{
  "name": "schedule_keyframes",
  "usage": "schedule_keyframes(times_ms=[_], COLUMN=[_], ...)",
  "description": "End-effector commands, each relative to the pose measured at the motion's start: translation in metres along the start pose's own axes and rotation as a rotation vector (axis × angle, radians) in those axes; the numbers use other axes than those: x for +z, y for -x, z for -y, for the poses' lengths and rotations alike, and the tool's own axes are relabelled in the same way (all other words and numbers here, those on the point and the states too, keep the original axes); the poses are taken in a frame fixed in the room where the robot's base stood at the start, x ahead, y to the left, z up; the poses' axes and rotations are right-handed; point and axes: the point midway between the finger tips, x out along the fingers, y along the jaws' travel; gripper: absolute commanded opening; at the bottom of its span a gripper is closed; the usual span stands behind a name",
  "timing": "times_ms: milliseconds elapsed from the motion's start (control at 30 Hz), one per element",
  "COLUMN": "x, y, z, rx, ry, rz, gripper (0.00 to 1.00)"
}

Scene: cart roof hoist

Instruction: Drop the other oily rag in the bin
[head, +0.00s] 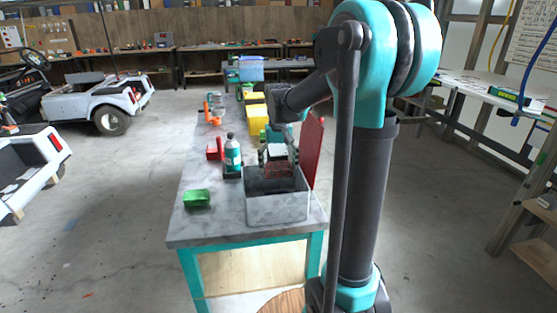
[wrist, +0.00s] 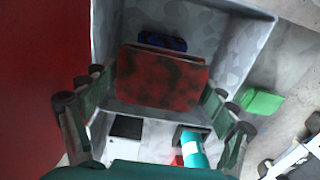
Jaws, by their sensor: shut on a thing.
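My gripper (head: 279,157) is over the open grey metal bin (head: 277,208). Its fingers (wrist: 156,90) are shut on a red rag with dark oily stains (wrist: 163,78). The rag also shows in the head view (head: 279,171), at about the height of the bin's mouth. In the wrist view the bin's walls (wrist: 247,58) surround the rag on most sides. A blue rag-like thing (wrist: 162,41) lies inside the bin, partly hidden by the red rag. The bin's red lid (head: 314,150) stands raised on the right.
A green block (head: 197,198) lies left of the bin on the workbench (head: 182,225). A teal and white bottle (head: 233,154) and a red item (head: 214,152) stand behind it. Yellow bins (head: 257,120) are farther back. Floor on the left is clear up to the white carts (head: 95,103).

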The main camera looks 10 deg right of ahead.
Motion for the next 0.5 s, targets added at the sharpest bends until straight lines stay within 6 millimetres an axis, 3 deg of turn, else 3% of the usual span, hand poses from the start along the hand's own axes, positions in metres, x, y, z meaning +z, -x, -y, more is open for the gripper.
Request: schedule_keyframes(times_ms=[200,500], x=[0.0,0.0], y=[-0.018,-0.023], z=[0.0,0.0], rx=[0.0,0.0], ry=[0.0,0.0], rz=[0.0,0.0], gripper=[0.57,0.57])
